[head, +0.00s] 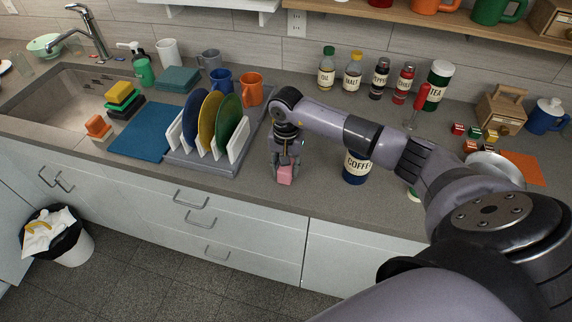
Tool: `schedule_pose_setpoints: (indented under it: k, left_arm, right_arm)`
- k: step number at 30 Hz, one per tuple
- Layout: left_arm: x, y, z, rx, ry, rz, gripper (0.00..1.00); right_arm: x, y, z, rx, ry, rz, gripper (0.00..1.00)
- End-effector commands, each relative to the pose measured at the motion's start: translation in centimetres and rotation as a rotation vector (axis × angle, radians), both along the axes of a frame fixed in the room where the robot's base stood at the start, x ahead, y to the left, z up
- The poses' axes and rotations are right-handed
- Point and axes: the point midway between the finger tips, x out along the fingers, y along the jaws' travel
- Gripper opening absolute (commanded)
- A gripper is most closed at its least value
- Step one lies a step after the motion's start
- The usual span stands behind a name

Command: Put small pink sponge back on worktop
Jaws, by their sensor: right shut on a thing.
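The small pink sponge (285,174) is between the fingers of my right gripper (285,168), which is shut on it and points down over the grey worktop (250,190). The sponge is at or just above the worktop, near its front edge and right of the dish rack; I cannot tell whether it touches the surface. My left gripper is not in view.
The dish rack (207,164) with several plates stands left of the sponge. A coffee jar (356,170) stands to the right, partly behind my right arm. Mugs, bottles and jars line the back. The worktop's front strip near the sponge is clear.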

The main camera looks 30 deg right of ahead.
Motion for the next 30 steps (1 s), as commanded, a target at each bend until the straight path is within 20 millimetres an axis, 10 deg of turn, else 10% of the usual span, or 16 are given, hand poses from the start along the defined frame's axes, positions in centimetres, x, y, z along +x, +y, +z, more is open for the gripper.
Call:
schedule_pose_setpoints:
  k: [9,10,18,30]
  left_arm:
    - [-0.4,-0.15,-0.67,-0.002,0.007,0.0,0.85]
    - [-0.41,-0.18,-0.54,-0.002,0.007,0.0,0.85]
    - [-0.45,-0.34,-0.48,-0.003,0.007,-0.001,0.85]
    - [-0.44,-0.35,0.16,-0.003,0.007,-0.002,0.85]
  right_arm:
    - [0.02,-0.02,-0.43,0.0,0.0,0.0,0.06]
    - [0.03,-0.02,-0.3,0.0,0.0,0.0,0.34]
    - [0.01,0.0,-0.23,0.0,0.0,0.0,0.52]
    - [0.02,0.03,0.3,0.001,0.001,0.0,0.52]
